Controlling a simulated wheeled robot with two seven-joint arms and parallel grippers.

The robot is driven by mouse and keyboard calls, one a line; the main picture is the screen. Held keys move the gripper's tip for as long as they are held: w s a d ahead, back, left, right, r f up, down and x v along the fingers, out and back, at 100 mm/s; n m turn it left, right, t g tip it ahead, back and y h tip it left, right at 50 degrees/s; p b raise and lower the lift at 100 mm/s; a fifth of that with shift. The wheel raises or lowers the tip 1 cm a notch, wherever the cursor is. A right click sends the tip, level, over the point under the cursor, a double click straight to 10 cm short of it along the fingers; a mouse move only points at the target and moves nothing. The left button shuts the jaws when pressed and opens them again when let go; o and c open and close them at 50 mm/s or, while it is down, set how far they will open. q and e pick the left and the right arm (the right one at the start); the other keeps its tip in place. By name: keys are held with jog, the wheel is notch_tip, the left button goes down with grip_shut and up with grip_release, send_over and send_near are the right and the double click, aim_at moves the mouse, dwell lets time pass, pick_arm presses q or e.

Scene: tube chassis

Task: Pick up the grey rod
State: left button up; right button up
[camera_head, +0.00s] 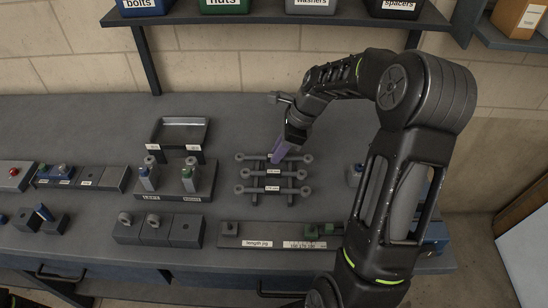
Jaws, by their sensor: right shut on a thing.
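Several grey rods with round ends lie one behind another on a small rack in the middle of the bench. The farthest grey rod (252,157) is at the back of the rack, with the middle grey rod (255,173) and the nearest grey rod (254,189) in front of it. Small white labels show on the rack. My right gripper (279,155) reaches down from behind and its purple-tinted fingers are shut on the farthest grey rod near its middle. The fingers hide part of that rod, which appears still at rack level. My left gripper is not in view.
A length jig (270,242) lies in front of the rack. A stand with two bottles (173,190) and a grey tray (179,133) are to the left. Grey blocks (157,230) sit near the front edge. Bins stand on a shelf (270,17) above.

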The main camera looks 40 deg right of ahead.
grip_shut()
jog(key=shift+r, duration=0.3)
pick_arm(q)
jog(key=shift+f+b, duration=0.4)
jog(key=shift+b, duration=0.05)
pick_arm(e)
notch_tip(320, 180, up, 10)
jog(key=shift+f, duration=0.25)
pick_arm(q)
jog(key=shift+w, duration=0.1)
